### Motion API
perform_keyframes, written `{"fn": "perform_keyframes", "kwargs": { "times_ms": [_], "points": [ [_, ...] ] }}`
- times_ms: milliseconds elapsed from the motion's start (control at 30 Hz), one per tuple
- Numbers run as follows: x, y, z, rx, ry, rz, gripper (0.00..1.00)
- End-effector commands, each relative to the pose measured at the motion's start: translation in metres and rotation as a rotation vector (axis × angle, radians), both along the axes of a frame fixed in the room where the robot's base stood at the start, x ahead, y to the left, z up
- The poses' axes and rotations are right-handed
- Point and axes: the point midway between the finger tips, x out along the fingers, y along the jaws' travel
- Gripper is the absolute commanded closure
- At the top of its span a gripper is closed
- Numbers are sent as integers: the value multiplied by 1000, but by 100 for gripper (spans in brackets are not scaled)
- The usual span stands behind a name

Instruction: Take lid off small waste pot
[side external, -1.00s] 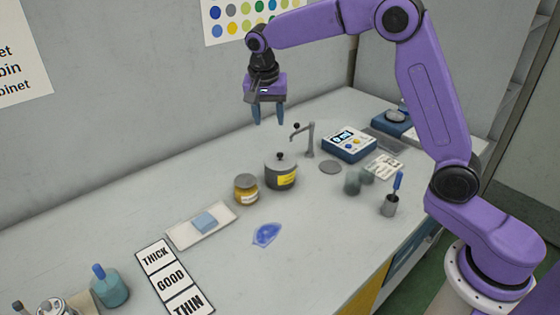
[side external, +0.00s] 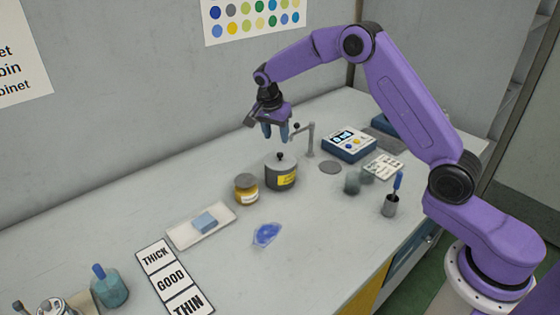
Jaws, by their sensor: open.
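The small waste pot (side external: 281,177) is a grey cylinder with a yellow label, standing upright on the bench. Its grey lid (side external: 272,159) is on top, with a black knob (side external: 280,155) in the middle. My gripper (side external: 275,138) is open and empty, pointing down just above the knob. Its blue fingertips are apart from the knob by a small gap, as far as this view shows.
A tap-like metal post (side external: 310,140) stands close behind the pot at right. A blue-and-white meter (side external: 349,145) and a grey disc (side external: 330,167) are at right.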

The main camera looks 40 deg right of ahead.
Motion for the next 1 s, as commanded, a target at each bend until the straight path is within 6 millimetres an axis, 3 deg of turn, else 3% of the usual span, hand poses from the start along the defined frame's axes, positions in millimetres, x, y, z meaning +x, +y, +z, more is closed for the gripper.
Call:
{"fn": "perform_keyframes", "kwargs": {
  "times_ms": [100, 367, 633, 967, 1000],
  "points": [
    [1, -4, -15, 0, 2, 0, 51],
    [1, -7, -31, 0, 2, 0, 51],
    [0, -13, -66, 0, 2, -1, 51],
    [1, -15, -73, 0, 0, 0, 51],
    [1, -15, -73, 0, 0, 0, 57]
  ]
}}
